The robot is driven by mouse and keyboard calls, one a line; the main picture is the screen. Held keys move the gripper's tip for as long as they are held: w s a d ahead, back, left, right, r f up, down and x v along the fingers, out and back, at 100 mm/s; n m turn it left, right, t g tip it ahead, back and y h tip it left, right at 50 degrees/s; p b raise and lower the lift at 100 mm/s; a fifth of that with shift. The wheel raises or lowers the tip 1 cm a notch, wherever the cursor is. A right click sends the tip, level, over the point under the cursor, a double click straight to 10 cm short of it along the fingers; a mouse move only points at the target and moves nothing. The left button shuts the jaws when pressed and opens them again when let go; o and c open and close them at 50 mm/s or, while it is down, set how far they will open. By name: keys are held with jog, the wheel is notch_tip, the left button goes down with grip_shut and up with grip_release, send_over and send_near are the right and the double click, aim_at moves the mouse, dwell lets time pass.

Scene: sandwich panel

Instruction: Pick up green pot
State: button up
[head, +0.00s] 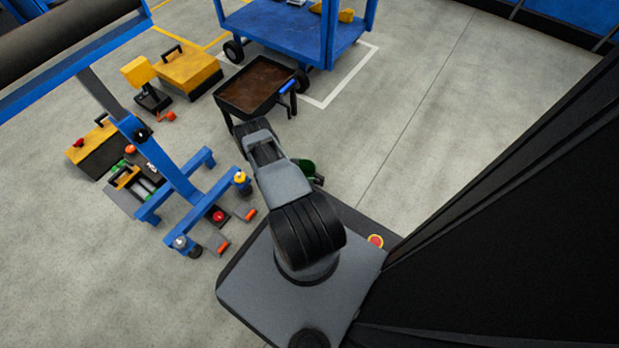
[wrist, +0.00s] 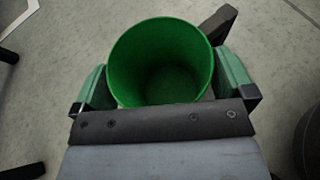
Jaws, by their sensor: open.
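The green pot (wrist: 160,62) is round and open at the top, and I look down into it in the wrist view. My gripper (wrist: 164,82) is open, with one green finger at the pot's left and the other at its right. The pot sits between the fingers; I cannot tell whether either finger touches it. In the head view a small patch of the green pot (head: 306,168) shows beside my arm, which hides the rest of it and most of my gripper. What the pot rests on is hidden.
A black cart with a brown top (head: 258,84) stands just beyond my arm. A blue hoist frame (head: 165,165) is at the left with several tools around it. A blue trolley (head: 300,30) is behind. The floor (head: 450,130) on the right is clear.

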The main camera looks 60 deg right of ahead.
jog(key=c, duration=0.8)
jog(key=shift+c, duration=0.2)
jog(key=shift+r, duration=0.2)
